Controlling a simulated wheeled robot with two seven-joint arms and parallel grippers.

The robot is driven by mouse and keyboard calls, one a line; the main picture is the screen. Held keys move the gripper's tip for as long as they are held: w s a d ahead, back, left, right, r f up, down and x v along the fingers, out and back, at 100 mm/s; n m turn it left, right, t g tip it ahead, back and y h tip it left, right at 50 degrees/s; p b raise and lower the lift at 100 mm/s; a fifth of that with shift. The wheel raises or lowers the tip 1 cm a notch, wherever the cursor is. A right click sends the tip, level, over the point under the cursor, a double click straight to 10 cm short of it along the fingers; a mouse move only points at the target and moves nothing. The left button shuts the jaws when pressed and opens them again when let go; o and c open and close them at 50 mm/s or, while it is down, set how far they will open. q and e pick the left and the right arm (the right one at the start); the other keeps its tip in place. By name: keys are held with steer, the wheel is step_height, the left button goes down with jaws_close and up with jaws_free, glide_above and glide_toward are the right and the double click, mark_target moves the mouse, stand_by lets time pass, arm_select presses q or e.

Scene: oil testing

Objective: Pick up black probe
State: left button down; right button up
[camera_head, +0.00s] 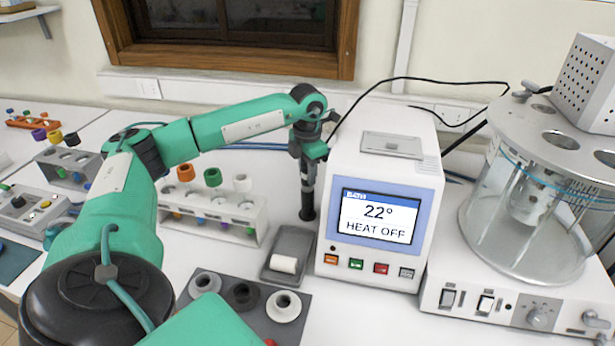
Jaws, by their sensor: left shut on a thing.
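My left arm comes in from the left, and its gripper (312,150) points down just left of the white bath controller (380,150). It is shut on the black probe (307,200), which hangs roughly upright below the jaws. The probe's lower end is near the bench behind a small grey tray; I cannot tell if it touches. A black cable (425,79) runs from near the gripper over the controller to the right. The controller's screen reads 22° and HEAT OFF. The fingertips are small and partly hidden in dark parts. My right gripper is not in view.
A glass bath (480,215) with a metal lid stands on the right. A rack (235,222) with coloured stoppers stands left of the probe. The grey tray (296,240) holds a white roll. A dark block (262,318) with round holders is in front. Wall sockets are behind.

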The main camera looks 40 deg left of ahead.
arm_select(q)
step_height(320, 180, up, 10)
steer(key=shift+r+b, duration=0.2)
steer(key=shift+b, duration=0.8)
step_height(320, 180, up, 9)
steer(key=p, duration=0.2)
steer(key=shift+r, duration=0.15)
